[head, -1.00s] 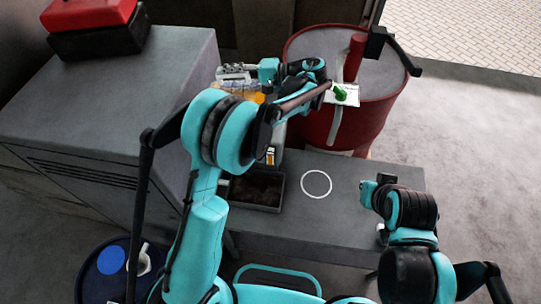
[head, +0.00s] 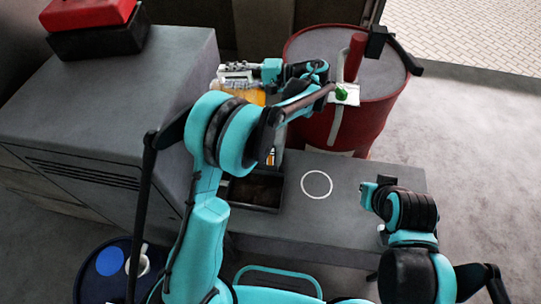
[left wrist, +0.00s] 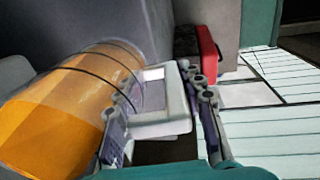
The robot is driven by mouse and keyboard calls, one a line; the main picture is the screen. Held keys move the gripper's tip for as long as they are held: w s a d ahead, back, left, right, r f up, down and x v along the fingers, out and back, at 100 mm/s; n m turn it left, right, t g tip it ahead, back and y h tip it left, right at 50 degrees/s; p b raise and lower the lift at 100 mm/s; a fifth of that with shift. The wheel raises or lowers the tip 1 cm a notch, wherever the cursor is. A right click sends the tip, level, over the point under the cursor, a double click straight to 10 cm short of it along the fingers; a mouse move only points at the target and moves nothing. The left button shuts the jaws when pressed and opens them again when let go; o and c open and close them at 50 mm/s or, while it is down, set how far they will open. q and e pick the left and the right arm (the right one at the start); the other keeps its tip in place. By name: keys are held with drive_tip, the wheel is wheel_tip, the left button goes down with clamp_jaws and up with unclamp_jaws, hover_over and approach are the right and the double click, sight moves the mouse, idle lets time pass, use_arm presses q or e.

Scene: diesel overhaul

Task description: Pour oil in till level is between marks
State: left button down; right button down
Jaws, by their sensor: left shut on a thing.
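A clear jug of orange oil (head: 250,97) is in my left gripper (head: 238,73), at the right side of the grey engine block. In the left wrist view the fingers (left wrist: 160,122) are around the jug's pale handle (left wrist: 172,104). The jug's ringed body (left wrist: 62,112) lies strongly tilted in that picture, with orange oil inside. Its mouth is out of sight. A small yellow-and-white piece (head: 271,157) shows below my left arm; I cannot tell whether it is the level gauge. My right gripper (head: 372,190) is over the bench, and its fingers are too unclear to read.
The grey engine block (head: 90,110) stands left. A dark tray (head: 270,208) and a white ring mark (head: 317,185) are on the grey bench (head: 340,225). A red drum (head: 375,110) stands behind; a green item (head: 341,94) shows over its white label. A blue drum (head: 95,285) is lower left.

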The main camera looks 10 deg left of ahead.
idle(0.5)
use_arm(q)
drive_tip(key=shift+d+r+y+b, duration=0.2)
drive_tip(key=shift+d+y+b, duration=0.05)
drive_tip(key=shift+y+b, duration=0.05)
idle(0.8)
drive_tip(key=shift+d+r+b, duration=0.15)
drive_tip(key=shift+d+b, duration=0.1)
drive_tip(key=shift+b, duration=0.1)
idle(0.5)
